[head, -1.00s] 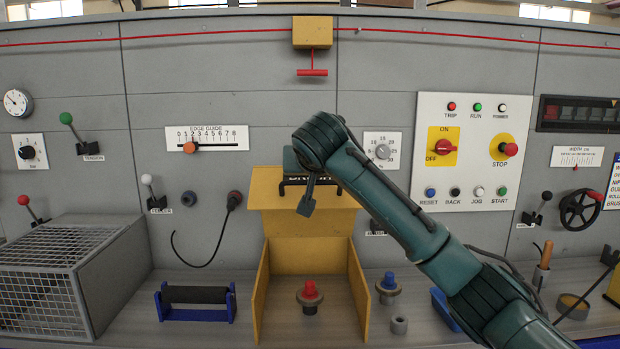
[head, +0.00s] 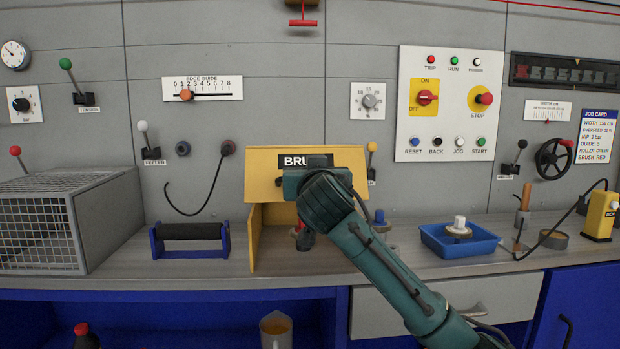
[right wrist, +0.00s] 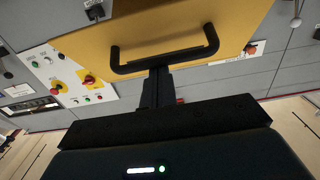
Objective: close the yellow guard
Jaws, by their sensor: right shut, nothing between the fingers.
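The yellow guard (head: 262,180) is a box on the bench with a "BRU…" label on its lid. The lid is still raised at an angle, and a gap shows below it at the left side wall (head: 254,240). In the right wrist view, its yellow panel (right wrist: 230,22) carries a black bar handle (right wrist: 188,56). My right gripper (right wrist: 159,74) is shut and empty, with its fingertips at the middle of the handle; contact is unclear. In the head view my right wrist covers the fingers and much of the guard's inside. My left gripper is out of view.
A wire cage box (head: 42,229) and a blue-framed roller (head: 189,238) stand left of the guard. A blue knob (head: 380,216) and a blue tray (head: 458,241) are to its right. The control panel (head: 450,105) is on the wall behind.

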